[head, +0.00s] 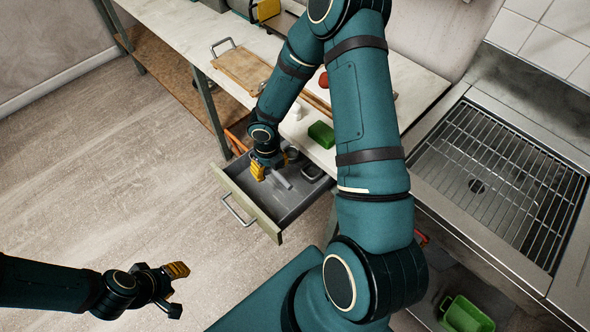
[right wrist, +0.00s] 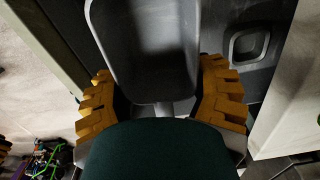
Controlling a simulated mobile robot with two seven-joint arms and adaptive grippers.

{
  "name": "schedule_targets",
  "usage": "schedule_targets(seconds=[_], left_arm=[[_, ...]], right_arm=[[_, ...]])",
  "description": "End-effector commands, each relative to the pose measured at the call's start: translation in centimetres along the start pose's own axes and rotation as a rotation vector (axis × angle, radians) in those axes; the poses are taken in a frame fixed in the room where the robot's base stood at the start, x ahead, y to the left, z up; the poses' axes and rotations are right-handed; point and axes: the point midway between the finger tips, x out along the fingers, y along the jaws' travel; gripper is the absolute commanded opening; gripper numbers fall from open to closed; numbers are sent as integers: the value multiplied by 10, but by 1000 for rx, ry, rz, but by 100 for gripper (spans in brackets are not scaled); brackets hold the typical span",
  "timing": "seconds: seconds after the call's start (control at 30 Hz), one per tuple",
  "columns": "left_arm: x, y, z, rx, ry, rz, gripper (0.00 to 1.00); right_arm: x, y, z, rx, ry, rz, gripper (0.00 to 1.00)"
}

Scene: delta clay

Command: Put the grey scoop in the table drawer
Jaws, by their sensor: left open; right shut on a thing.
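The table drawer (head: 238,200) is pulled open under the table, with a pale green front and a grey inside. My right gripper (head: 270,168) reaches down over the open drawer. In the right wrist view my right gripper (right wrist: 162,102) is shut on the grey scoop (right wrist: 152,62), with yellow fingers on both sides of it. The scoop's bowl points away from the gripper, over the grey drawer floor; I cannot tell whether it touches the floor. My left gripper (head: 174,284) is open and empty above the wooden floor, well away from the drawer.
A small grey dish (head: 312,172) lies in the drawer. A sink with a wire rack (head: 500,170) is at the right.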

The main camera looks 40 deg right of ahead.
Motion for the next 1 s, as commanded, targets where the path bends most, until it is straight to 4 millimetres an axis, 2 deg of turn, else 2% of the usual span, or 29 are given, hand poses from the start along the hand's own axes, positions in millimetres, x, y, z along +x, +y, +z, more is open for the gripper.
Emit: schedule_targets(seconds=[0.23, 0.5, 0.7, 0.9, 1.0], left_arm=[[3, -1, 1, 0, -2, 0, 41], [21, -8, 6, 4, -11, 1, 41], [27, -10, 5, 5, -7, 1, 41], [38, -14, 4, 6, -1, 1, 41], [38, -14, 3, 6, 0, 1, 41]], right_arm=[[12, -2, -1, -114, 0, 4, 24], [59, -2, -1, -114, 1, 3, 24], [76, -2, 0, -113, -2, 3, 24], [103, -2, 0, -112, -1, 3, 24], [105, -2, 0, -112, -1, 3, 24]])
